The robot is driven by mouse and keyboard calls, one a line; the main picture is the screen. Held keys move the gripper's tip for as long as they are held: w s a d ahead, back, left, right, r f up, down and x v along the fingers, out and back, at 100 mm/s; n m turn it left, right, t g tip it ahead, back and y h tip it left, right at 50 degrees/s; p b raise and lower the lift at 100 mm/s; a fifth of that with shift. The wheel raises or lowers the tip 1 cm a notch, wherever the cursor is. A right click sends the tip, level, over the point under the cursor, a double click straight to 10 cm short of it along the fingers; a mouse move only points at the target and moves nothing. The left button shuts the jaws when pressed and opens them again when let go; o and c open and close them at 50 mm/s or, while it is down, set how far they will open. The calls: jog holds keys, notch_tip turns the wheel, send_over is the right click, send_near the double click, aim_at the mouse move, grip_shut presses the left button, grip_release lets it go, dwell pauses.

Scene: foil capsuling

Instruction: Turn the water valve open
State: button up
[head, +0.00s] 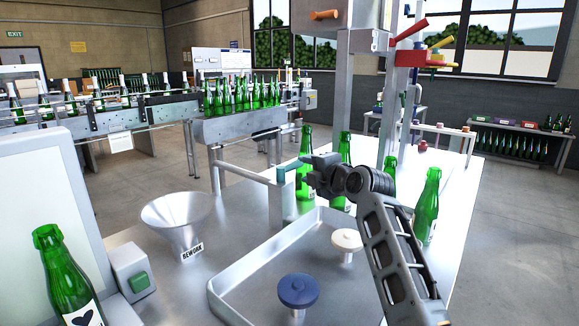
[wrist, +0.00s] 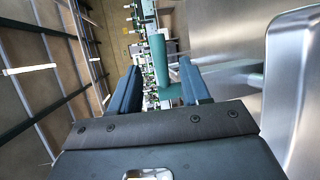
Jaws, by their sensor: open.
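A teal lever handle (head: 288,174), which I take to be the water valve, sits at the end of a horizontal steel pipe (head: 243,169) in the head view. In the wrist view the teal handle (wrist: 163,68) shows ahead, between and beyond the two dark blue fingers. My gripper (head: 311,172) is open just to the right of the handle in the head view. It also shows in the wrist view (wrist: 160,92). I cannot tell whether a finger touches the handle.
Green bottles (head: 305,165) stand close behind my gripper. A steel funnel (head: 180,213) stands left. A low-walled tray (head: 248,262) holds a blue knob (head: 298,290) and a white knob (head: 346,240). A red lever (head: 411,29) is on the machine column at upper right.

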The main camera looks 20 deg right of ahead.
aim_at(297, 166)
jog(key=shift+p+x, duration=0.3)
jog(key=shift+x, duration=3.3)
grip_shut()
